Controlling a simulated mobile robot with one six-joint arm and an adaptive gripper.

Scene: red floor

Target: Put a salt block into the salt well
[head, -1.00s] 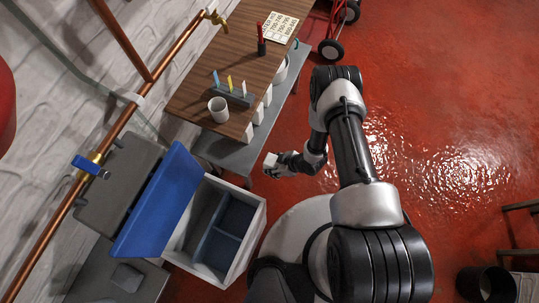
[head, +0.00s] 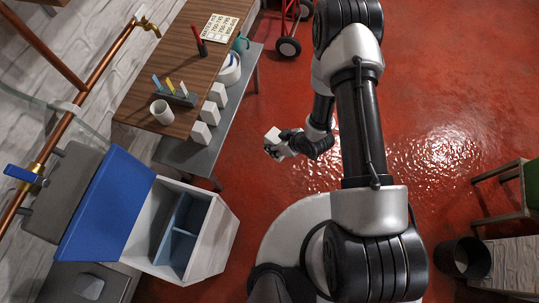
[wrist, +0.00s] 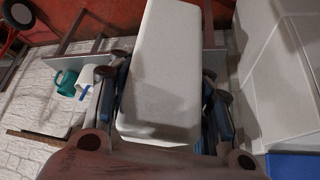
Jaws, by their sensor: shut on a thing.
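My gripper (head: 276,143) is shut on a white salt block (head: 273,135) and holds it above the red floor, right of the white bin. In the wrist view the block (wrist: 165,65) fills the middle, with a finger on each side. The white bin (head: 213,245) stands at lower left with its blue lid (head: 105,205) open. Inside are blue-grey compartments (head: 183,232) split by dividers; which one is the salt well I cannot tell. The held block is apart from the bin. In the wrist view the bin (wrist: 295,75) is at the right.
A wooden bench (head: 185,65) holds a white cup (head: 161,112) and a marker rack (head: 175,97). Three more white blocks (head: 210,113) stand on the grey shelf (head: 185,155) below. A copper pipe (head: 65,120) runs along the wall. Red floor is clear between gripper and bin.

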